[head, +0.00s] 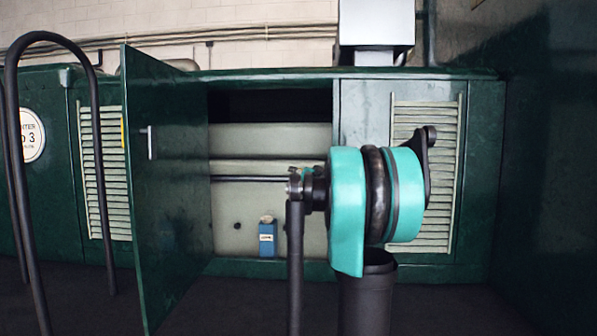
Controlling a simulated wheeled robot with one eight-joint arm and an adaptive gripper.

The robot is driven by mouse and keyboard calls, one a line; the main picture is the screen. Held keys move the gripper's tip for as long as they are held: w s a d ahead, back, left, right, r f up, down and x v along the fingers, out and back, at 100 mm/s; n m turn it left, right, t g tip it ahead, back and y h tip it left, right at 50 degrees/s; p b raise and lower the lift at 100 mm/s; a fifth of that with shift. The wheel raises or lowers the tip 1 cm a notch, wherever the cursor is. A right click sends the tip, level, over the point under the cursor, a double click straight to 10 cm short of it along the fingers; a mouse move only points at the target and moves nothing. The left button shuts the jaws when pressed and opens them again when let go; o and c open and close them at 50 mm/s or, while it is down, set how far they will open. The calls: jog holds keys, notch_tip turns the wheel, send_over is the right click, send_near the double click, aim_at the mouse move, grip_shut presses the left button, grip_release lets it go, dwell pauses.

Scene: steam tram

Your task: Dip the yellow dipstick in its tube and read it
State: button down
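No yellow dipstick can be made out for certain in the head view. A small yellow sliver (123,130) shows at the outer edge of the open green door (165,200); I cannot tell what it is. No dipstick tube can be identified. The door stands open at the left of a cabinet opening, whose cream interior (235,205) shows. My teal and black arm stands in front of the opening's right side and hides part of it. I cannot make out my gripper or its fingers.
A blue container with a label (267,239) stands low in the opening. A thin dark horizontal bar (248,178) crosses the opening. Black curved handrails (98,150) stand at the left. Louvred panels (101,170) flank the cabinet. A grey box (377,22) is above.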

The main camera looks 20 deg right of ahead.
jog(key=shift+f, duration=6.7)
jog(key=shift+r, duration=0.1)
